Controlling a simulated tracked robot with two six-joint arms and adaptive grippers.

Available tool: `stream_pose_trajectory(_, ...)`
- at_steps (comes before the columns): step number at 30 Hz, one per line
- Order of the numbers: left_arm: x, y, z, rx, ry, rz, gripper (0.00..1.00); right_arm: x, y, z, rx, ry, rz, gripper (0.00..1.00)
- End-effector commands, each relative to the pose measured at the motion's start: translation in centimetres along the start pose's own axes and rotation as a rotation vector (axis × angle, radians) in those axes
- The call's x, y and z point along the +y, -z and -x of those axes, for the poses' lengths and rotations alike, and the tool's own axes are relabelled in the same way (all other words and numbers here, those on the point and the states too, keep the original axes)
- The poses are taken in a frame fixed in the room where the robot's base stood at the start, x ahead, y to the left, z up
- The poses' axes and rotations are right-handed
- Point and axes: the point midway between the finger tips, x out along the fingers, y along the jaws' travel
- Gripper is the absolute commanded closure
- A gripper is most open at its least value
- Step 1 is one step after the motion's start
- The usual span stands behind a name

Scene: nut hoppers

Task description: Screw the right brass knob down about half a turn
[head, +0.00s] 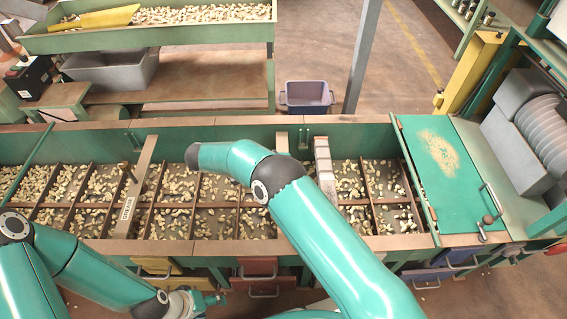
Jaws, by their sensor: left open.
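A pale metal crossbar (138,190) spans the left part of the nut trough, with a small dark brass-coloured knob (124,168) standing on it. A second crossbar (323,160) lies to the right; my right arm covers its lower part, and I see no knob on the part that shows. My left gripper (212,298) is low in the picture, in front of the trough's near edge, small, open and empty. It is well apart from both crossbars. My right arm reaches over the middle of the trough; its gripper is not visible.
The green trough (200,247) has several compartments of nuts. A green lid (440,175) with a handle covers its right end. Coloured drawers (257,270) sit below the near edge. A purple bin (307,97) and a post (362,60) stand behind.

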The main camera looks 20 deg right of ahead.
Motion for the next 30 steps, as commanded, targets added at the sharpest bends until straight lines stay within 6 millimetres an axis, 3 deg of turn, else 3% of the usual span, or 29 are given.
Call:
stream_pose_trajectory(10, -0.6, 0.0, -1.6, 0.0, 0.0, 0.0, 0.4, 0.1, -0.1, -0.5, 0.006, -0.139, -0.05, 1.0)
stream_pose_trajectory(28, -0.7, 0.0, -1.9, 0.0, 0.0, 0.0, 0.4, 0.2, 0.0, -0.4, 0.009, -0.171, -0.06, 1.0)
stream_pose_trajectory(29, -0.7, 0.0, -1.9, 0.0, 0.0, 0.0, 0.4, 0.2, 0.0, -0.4, 0.009, -0.17, -0.06, 0.71)
stream_pose_trajectory(30, -0.7, 0.0, -1.9, 0.0, 0.0, 0.0, 0.4, 0.2, 0.0, -0.4, 0.009, -0.171, -0.06, 0.65)
